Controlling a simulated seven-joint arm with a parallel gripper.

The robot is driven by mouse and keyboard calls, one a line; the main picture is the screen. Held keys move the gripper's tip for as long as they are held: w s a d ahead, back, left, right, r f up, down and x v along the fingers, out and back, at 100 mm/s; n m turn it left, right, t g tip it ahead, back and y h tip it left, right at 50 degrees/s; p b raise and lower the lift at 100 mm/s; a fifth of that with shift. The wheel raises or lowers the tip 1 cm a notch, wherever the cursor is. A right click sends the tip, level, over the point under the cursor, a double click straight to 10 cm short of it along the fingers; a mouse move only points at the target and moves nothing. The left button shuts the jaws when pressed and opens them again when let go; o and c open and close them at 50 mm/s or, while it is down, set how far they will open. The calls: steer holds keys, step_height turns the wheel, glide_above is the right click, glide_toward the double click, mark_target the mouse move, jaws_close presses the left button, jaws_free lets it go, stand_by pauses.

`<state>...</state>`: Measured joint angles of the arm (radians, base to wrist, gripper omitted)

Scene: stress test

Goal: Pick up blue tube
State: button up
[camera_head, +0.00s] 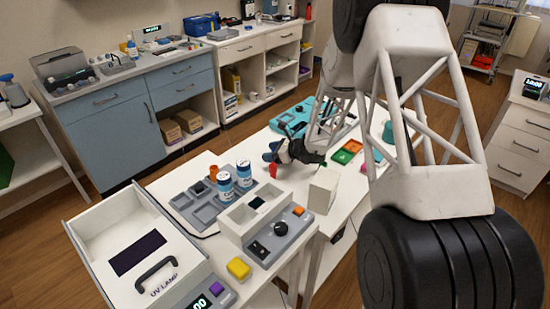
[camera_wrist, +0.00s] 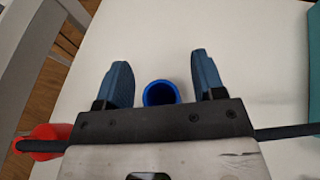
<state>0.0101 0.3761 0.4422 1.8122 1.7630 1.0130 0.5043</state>
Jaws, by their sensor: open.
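The blue tube (camera_wrist: 160,93) shows in the wrist view as a round blue rim with a dark opening, standing on the white table. My gripper (camera_wrist: 160,75) is open, with one blue finger on each side of the tube. The tube sits between the fingers, nearer the palm in the picture, with a gap on both sides. The palm edge hides its lower part. In the head view my gripper (camera_head: 270,151) is low over the white table, and I cannot tell the tube apart from the blue fingers there.
A red object (camera_wrist: 42,140) is left of my gripper in the wrist view; a red piece (camera_head: 273,171) stands below it in the head view. A white block (camera_head: 323,191), blue-white jars (camera_head: 225,186), a teal case (camera_head: 292,121) and small coloured trays (camera_head: 347,152) are nearby.

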steer(key=c, duration=1)
steer(key=shift+r, duration=0.1)
step_height(320, 180, up, 10)
stand_by(0.4)
